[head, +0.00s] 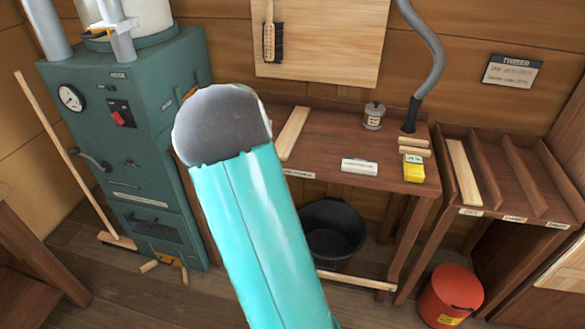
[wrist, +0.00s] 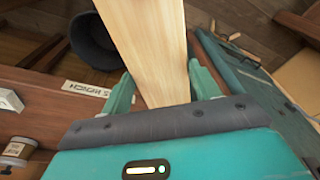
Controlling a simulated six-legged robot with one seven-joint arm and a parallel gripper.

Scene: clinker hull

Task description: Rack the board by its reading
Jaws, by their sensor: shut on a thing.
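My gripper (wrist: 162,75) is shut on a pale wooden board (wrist: 148,45), which runs away between its two fingers in the wrist view. In the head view my turquoise arm hides the gripper. A pale strip (head: 293,132) shows beside the arm over the workbench (head: 335,140); I cannot tell whether it is the held board. The slotted rack (head: 508,185) stands at the right with labels along its front; the left one seems to read DRY, the middle DAMP. A board (head: 464,172) lies in its left slot. A yellow device (head: 414,172) sits on the bench, its reading illegible.
A small jar (head: 373,116), a white block (head: 359,166) and wood pieces (head: 413,146) lie on the bench. A grey hose (head: 425,50) comes down behind. A black bucket (head: 333,232) and red bucket (head: 450,297) stand below. A green machine (head: 135,130) stands left.

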